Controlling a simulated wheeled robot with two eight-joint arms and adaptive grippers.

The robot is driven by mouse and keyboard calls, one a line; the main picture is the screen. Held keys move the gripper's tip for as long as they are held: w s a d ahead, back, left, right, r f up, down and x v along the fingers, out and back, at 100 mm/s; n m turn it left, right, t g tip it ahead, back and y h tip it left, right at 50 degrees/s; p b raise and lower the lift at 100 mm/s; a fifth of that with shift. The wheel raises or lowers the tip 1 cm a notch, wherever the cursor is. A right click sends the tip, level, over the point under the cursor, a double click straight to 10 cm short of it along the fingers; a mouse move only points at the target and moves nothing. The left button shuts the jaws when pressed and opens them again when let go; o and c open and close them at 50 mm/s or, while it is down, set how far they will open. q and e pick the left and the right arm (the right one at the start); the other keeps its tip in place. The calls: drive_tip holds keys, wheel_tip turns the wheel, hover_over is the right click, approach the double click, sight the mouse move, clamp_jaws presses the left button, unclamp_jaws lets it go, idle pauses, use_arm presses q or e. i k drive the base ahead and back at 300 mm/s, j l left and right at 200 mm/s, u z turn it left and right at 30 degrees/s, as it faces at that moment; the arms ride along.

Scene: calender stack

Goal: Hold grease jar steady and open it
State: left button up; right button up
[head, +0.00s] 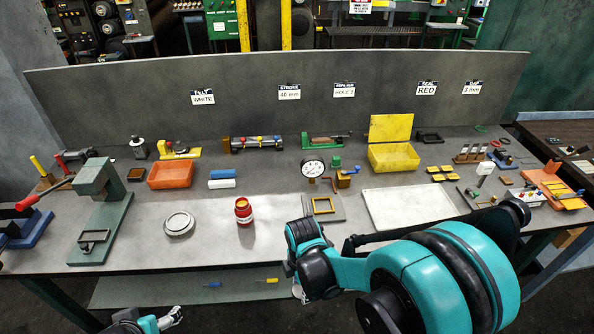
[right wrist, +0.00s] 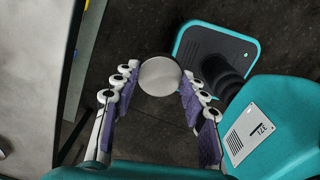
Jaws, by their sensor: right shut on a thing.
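A small red jar (head: 243,213) with a pale label stands upright on the grey workbench, left of centre. Its top looks brownish and seems to have no lid on it. My right gripper (right wrist: 160,78) is shut on a round, flat-faced grey metal piece (right wrist: 160,76), which looks like a lid. It holds this over the floor, in front of the bench edge, away from the jar. In the head view the arm mostly hides this gripper. My left gripper (head: 170,318) is low at the bottom edge, below the bench top and apart from the jar; its opening is unclear.
A round grey tin or dish (head: 179,223) lies left of the jar. Blue and white rolls (head: 222,179) and an orange bin (head: 171,175) are behind it. A dial gauge (head: 313,167), a small framed plate (head: 323,207) and a white tray (head: 408,206) stand to the right.

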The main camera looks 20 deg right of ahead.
sight(243, 210)
drive_tip(key=i, duration=1.15)
